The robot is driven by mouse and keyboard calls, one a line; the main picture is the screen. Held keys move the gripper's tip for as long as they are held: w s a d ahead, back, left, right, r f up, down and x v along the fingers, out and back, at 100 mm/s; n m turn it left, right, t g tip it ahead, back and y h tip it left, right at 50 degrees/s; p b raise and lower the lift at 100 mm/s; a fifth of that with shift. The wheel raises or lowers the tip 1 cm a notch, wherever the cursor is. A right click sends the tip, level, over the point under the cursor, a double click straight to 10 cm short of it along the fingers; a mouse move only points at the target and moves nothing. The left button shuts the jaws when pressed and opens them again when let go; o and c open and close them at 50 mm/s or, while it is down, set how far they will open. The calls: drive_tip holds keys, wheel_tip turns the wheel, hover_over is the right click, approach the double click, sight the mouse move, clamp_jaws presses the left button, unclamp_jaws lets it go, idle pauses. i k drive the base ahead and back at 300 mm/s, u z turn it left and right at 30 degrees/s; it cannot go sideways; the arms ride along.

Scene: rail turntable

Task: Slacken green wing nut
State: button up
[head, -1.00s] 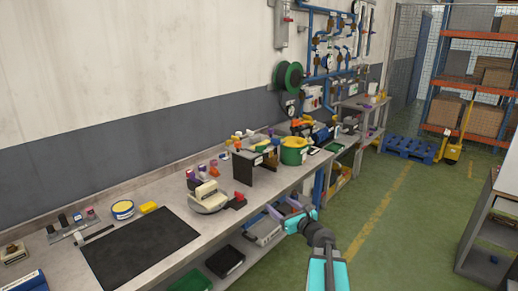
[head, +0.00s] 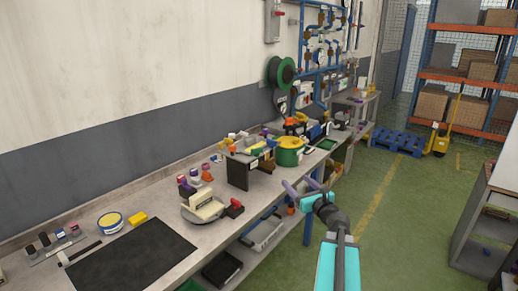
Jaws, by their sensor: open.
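My gripper (head: 299,183) shows in the head view with its two purple fingers apart and nothing between them. It is in front of the workbench (head: 160,208), near its front edge, with my teal arm reaching up from the bottom. I cannot make out a green wing nut for certain; the small parts on the bench are too small to tell. A green round pot with a yellow top (head: 289,156) stands on the bench beyond my gripper. A green reel (head: 281,71) hangs on the wall above it.
A black mat (head: 130,260), a beige device (head: 203,207) and a dark stand (head: 250,173) are on the bench. Blue pipework (head: 304,65) is on the far wall. A blue pallet (head: 398,141) and racking (head: 470,78) are at the back. The green floor (head: 400,235) right of my arm is clear.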

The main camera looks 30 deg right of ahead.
sight(256, 151)
drive_tip(key=u, duration=0.05)
drive_tip(key=i, duration=0.9)
drive_tip(key=u, duration=0.1)
